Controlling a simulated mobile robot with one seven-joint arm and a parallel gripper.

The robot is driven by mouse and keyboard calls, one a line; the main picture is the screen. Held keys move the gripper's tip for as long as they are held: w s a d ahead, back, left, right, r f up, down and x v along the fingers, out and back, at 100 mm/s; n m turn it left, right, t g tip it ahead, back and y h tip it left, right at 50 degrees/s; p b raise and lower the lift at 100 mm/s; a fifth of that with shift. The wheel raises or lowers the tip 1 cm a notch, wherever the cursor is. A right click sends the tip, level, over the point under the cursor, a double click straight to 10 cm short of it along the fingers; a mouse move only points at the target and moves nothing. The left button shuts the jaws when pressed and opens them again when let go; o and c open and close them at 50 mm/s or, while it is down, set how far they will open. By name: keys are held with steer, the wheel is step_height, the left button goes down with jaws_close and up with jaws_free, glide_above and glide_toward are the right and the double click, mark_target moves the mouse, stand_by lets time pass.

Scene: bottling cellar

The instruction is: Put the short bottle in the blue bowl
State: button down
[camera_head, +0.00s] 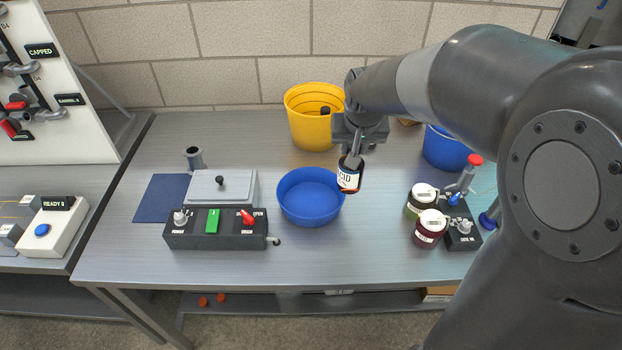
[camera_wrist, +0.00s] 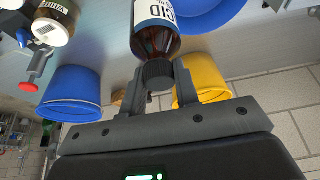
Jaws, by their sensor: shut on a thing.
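A short brown bottle (camera_head: 349,176) with a white label hangs in my gripper (camera_head: 353,151), held up over the right rim of the blue bowl (camera_head: 310,207). In the wrist view the fingers are shut on the black cap of the bottle (camera_wrist: 158,30). The bottle is roughly upright. The blue bowl is wide, round and empty, and stands mid-table. A part of it also shows at the top of the wrist view (camera_wrist: 207,14).
A yellow bucket (camera_head: 305,132) with a dark item inside stands behind the bowl. A blue bucket (camera_head: 446,152) is at the back right. Two jars (camera_head: 430,230) and a small valve block (camera_head: 463,236) are at right. A control box (camera_head: 208,238) stands left of the bowl.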

steer(key=w+a+f, duration=0.3)
steer(key=a+f, duration=0.6)
steer(key=f, duration=0.1)
steer(key=shift+a, duration=0.25)
steer(key=c, duration=1.1)
jaws_free()
steer(key=shift+s+f, duration=0.1)
steer(key=v, duration=1.2)
steer(key=s+d+r, duration=0.2)
steer(key=s+d, duration=0.5)
steer(key=s, duration=0.3)
steer(key=s+d+r+t, duration=0.1)
steer(key=s+d+r, duration=0.2)
steer(key=s+d, duration=0.4)
steer(key=s, duration=0.4)
steer(key=shift+s, duration=0.15)
